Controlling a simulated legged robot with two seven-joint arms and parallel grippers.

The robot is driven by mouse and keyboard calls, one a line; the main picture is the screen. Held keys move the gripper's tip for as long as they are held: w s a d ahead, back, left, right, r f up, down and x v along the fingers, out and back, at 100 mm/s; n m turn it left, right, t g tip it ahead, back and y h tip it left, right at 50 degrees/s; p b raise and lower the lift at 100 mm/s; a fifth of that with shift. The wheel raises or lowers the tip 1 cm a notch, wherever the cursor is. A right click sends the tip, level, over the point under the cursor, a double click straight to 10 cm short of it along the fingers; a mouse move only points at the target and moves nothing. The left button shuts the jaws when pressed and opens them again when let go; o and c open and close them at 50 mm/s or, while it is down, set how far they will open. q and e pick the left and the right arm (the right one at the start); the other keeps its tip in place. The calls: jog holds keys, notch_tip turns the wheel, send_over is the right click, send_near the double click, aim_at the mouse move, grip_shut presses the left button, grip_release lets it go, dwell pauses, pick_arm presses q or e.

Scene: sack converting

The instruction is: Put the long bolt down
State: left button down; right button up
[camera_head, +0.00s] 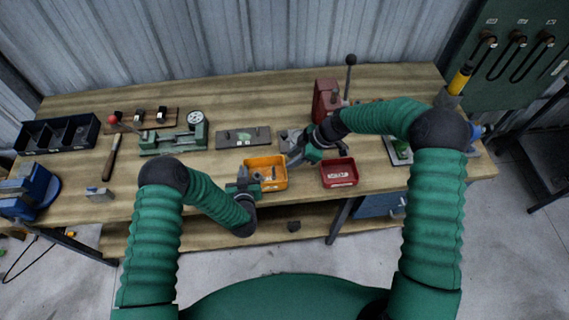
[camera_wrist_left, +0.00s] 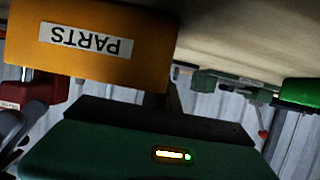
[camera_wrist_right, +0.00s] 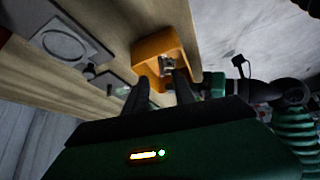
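I cannot make out the long bolt for certain in any view. The orange bin (camera_head: 279,184), labelled PARTS in the left wrist view (camera_wrist_left: 60,62), stands at the front of the bench with small grey metal pieces (camera_wrist_right: 166,66) inside. My right gripper (camera_head: 292,161) is just right of the bin. In the right wrist view its two dark fingers (camera_wrist_right: 160,88) are apart, with nothing visible between them. My left gripper (camera_head: 256,180) is at the bin's front left. In the left wrist view one dark finger shows beside the bin, and the fingertips are mostly hidden.
A red bin (camera_head: 339,173) stands to the right. Behind are a grey plate (camera_head: 243,138), a green vise-like tool (camera_head: 172,140) and a red lever press (camera_head: 327,100). A black compartment tray (camera_head: 57,133) and a blue vise (camera_head: 30,190) are at left. Bare wood lies left of the orange bin.

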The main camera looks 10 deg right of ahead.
pick_arm(q)
jog(key=shift+s+a+r, duration=0.1)
jog(key=c, duration=2)
grip_release()
jog(key=shift+c, duration=0.2)
jog(key=o, duration=0.5)
jog(key=shift+c, duration=0.2)
pick_arm(e)
jog(key=s+d+r+m+h, duration=0.2)
jog(key=s+d+r+m, duration=0.1)
jog(key=s, duration=0.4)
jog(key=s+d+r+m+h, duration=0.2)
jog(key=s+d+r+m, duration=0.1)
jog(key=s+r+m, duration=0.2)
jog(key=s+d+r+m+t+h, duration=0.1)
jog(key=s+d+r+m+h, duration=0.1)
jog(key=s+d+r+m, duration=0.2)
jog(key=s+m, duration=0.3)
jog(key=s, duration=0.4)
jog(key=shift+s+r, duration=0.15)
jog(key=shift+s, duration=0.05)
